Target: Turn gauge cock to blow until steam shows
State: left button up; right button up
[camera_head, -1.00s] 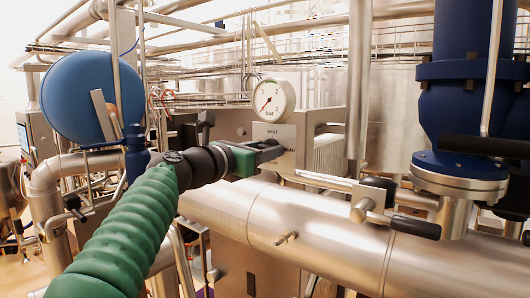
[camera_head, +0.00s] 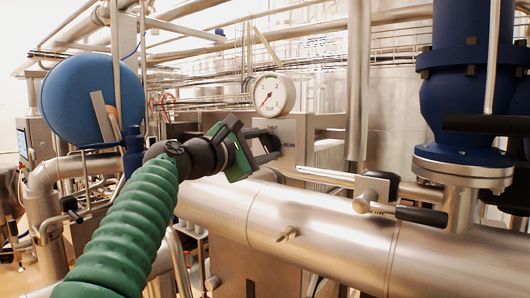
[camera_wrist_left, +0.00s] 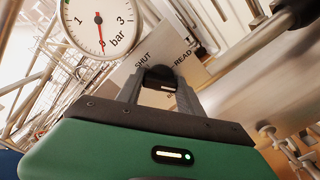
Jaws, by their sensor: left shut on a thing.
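The gauge cock's black handle (camera_wrist_left: 160,74) sits between my left gripper's two grey fingers in the left wrist view. My left gripper (camera_head: 268,150) is shut on it in front of the grey label plate (camera_head: 295,133), with its jaws tilted. In the head view the fingers largely hide the handle. The plate reads SHUT and READ in the left wrist view (camera_wrist_left: 189,68); a lower word is partly covered. The white bar gauge (camera_head: 272,94) stands above the plate, its red needle pointing down and left. The dial also shows in the left wrist view (camera_wrist_left: 100,22). My right gripper is out of view.
A large steel pipe (camera_head: 330,235) runs below the gripper. A black-handled valve (camera_head: 420,215) lies to the right. A blue flanged pipe (camera_head: 470,95) stands at far right, and a blue round vessel (camera_head: 90,97) at left. A vertical steel pipe (camera_head: 358,80) rises right of the gauge.

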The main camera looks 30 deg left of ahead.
pick_arm(q)
jog(key=m, duration=0.2)
jog(key=m+b, duration=0.1)
jog(key=m, duration=0.1)
jog(key=m+b, duration=0.1)
jog(key=m, duration=0.1)
jog(key=shift+f, duration=0.25)
jog(key=shift+f+m, duration=0.1)
jog(key=shift+m, duration=0.8)
jog(key=shift+f+m, duration=0.1)
jog(key=shift+m, duration=0.2)
jog(key=o, duration=1.4)
jog(key=shift+s, duration=0.15)
jog(key=shift+d+r, duration=0.15)
jog(key=shift+r, duration=0.05)
jog(key=shift+s+f+b, duration=0.1)
jog(key=shift+s+b, duration=0.3)
jog(key=shift+b, duration=0.2)
jog(key=s+b, duration=0.1)
jog(key=s, duration=0.4)
jog(key=s+a+b, duration=0.1)
jog(key=s+b, duration=0.1)
jog(key=s, duration=0.3)
jog(key=s+b, duration=0.2)
jog(key=s, duration=0.4)
jog(key=shift+a, duration=0.2)
